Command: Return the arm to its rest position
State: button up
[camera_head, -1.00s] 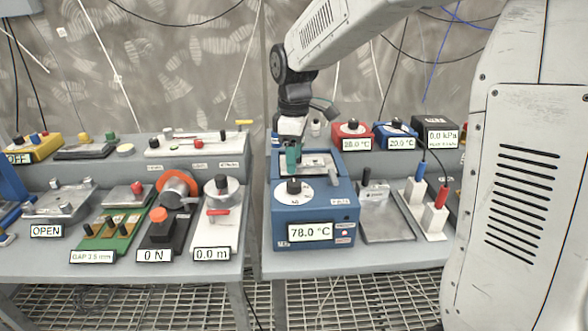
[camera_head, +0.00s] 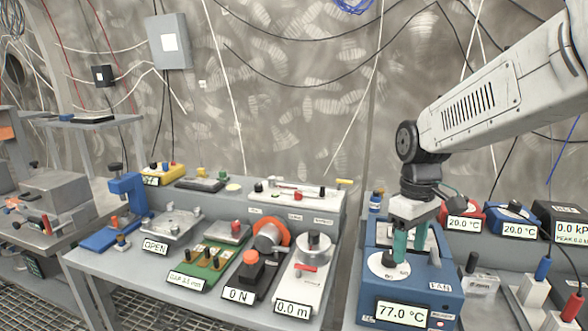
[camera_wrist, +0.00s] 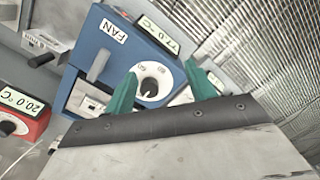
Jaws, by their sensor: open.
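My arm (camera_head: 470,112) reaches in from the upper right in the head view, with the wrist bent down. My gripper (camera_head: 410,246) points down above the blue heater box, its green fingers apart. In the wrist view my gripper (camera_wrist: 163,88) is open and empty, and the white dial of the box (camera_wrist: 150,75) shows between and beyond the fingers. The blue box (camera_head: 452,282) has a FAN label and a display reading 77.0 °C. I cannot tell how far the fingertips are above the box.
A red box (camera_head: 466,217) and a blue box (camera_head: 510,217) stand close behind and right of the gripper. A force gauge (camera_head: 245,275) and a reel unit (camera_head: 308,270) stand to the left. The space above the benches at centre left is open, before the wall.

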jog(key=s+d+r+m+t, duration=0.1)
jog(key=s+m, duration=0.2)
jog(key=s, duration=0.8)
jog(key=s+d+r+m+t, duration=0.1)
jog(key=s+r+m, duration=0.1)
jog(key=s, duration=1)
jog(key=shift+s+d+r+m, duration=0.15)
jog(key=shift+r+m, duration=0.1)
jog(key=shift+m, duration=0.65)
